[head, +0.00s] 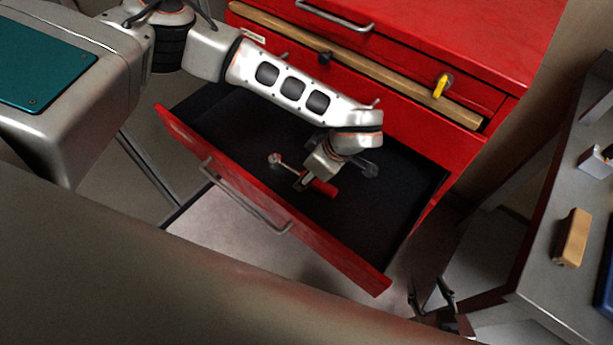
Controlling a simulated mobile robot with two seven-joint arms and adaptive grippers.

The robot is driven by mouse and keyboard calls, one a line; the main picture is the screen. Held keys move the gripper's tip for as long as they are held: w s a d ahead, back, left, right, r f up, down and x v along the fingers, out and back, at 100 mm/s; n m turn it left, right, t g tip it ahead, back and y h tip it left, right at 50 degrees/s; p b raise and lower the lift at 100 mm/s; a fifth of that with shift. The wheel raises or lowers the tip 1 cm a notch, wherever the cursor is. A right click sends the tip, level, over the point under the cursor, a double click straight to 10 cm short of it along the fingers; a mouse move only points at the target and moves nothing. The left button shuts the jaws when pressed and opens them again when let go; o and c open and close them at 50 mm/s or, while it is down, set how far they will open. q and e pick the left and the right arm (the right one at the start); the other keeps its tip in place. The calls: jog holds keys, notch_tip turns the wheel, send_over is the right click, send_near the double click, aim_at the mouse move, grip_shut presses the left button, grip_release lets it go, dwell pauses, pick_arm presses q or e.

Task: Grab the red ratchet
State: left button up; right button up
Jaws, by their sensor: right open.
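The red ratchet (323,188) lies in the open drawer (270,220) of the red cabinet, with its red handle to the right and its silver head to the left. My left arm reaches over the drawer, and its gripper (304,182) is right at the ratchet, covering part of it. Its fingers are too small and hidden to tell whether they are open, or whether they touch the ratchet. My right gripper (432,297) is low in the picture, right of the drawer, open and empty.
A grey tool (370,170) lies in the drawer behind my left wrist. The cabinet (440,40) has a wooden strip with a yellow item (441,85). A metal table (540,270) at right bears a wooden block (573,238). The drawer's right part is clear.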

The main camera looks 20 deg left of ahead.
pick_arm(q)
jog(key=shift+a+f, duration=0.1)
jog(key=shift+f, duration=0.2)
grip_shut()
jog(key=shift+r, duration=0.15)
